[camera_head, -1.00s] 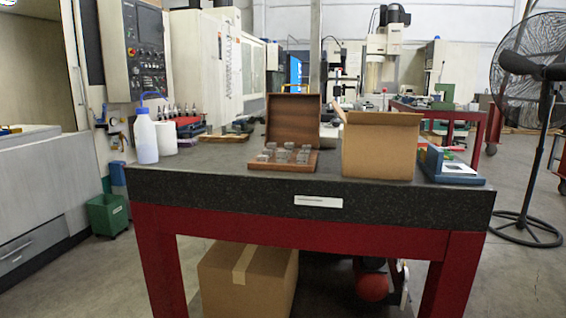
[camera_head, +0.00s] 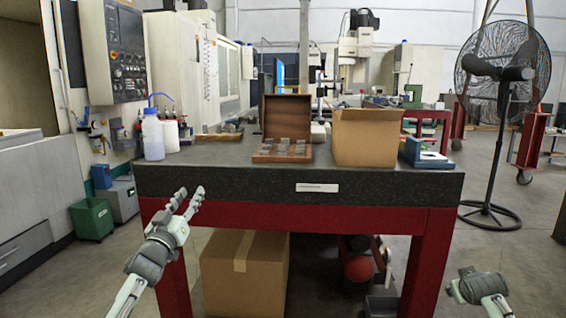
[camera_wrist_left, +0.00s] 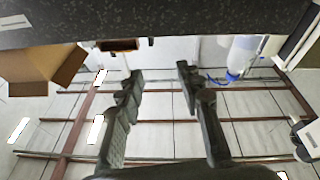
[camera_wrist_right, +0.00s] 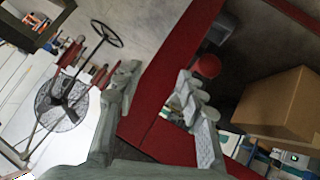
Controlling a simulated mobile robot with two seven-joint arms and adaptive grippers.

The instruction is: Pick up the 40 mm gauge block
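Several small grey gauge blocks stand in an open wooden case (camera_head: 282,158) on the dark stone table. They are too small to tell which is the 40 mm one. My left gripper (camera_head: 188,195) is open and empty, in front of the table's left front edge, lower than the case and apart from it. Its spread fingers also show in the left wrist view (camera_wrist_left: 160,74). My right arm's end shows at the lower right of the head view, clear of the table. In the right wrist view my right gripper (camera_wrist_right: 157,76) is open and empty.
An open cardboard box (camera_head: 366,138) stands right of the case, with a blue item (camera_head: 428,155) beyond it. A bottle (camera_head: 153,138) stands at the left end. The granite table (camera_head: 232,183) has a clear front strip. A fan (camera_head: 497,100) stands at right.

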